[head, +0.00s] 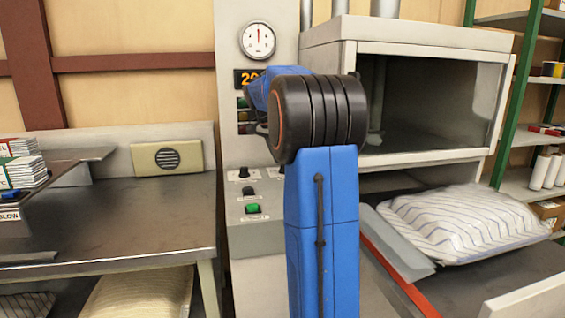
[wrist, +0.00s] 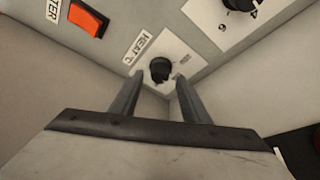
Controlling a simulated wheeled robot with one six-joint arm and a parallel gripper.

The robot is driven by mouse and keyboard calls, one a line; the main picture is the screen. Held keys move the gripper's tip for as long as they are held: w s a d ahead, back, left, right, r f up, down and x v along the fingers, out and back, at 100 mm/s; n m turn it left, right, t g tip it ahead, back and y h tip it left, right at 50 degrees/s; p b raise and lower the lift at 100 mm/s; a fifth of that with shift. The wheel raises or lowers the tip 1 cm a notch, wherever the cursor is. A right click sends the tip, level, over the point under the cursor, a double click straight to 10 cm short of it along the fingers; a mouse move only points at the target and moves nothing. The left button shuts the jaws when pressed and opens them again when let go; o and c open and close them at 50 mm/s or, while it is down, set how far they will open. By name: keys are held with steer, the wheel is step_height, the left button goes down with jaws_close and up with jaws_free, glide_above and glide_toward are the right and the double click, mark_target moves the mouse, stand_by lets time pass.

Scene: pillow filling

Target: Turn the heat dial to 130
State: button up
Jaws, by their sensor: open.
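The heat dial (wrist: 160,69) is a small black knob on a white plate labelled "HEAT °C" in the wrist view. The numbers on its plate are too small to read, so its setting cannot be told. My gripper (wrist: 158,82) is open, with its two dark fingers pointing at the dial, one to each side of it and just short of it in the picture. Whether a finger touches the knob cannot be told. In the head view my blue arm hides the gripper and the heat dial.
An orange rocker switch (wrist: 88,18) and a second black dial (wrist: 240,4) sit beside the heat dial. The head view shows a round gauge (head: 258,40), an orange display (head: 246,78) partly hidden, a green button (head: 252,208), and a striped pillow (head: 465,222) at right.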

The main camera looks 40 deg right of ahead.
steer(key=v, duration=1.5)
steer(key=shift+a+r, duration=0.25)
steer(key=shift+r, duration=0.05)
steer(key=shift+s, duration=0.1)
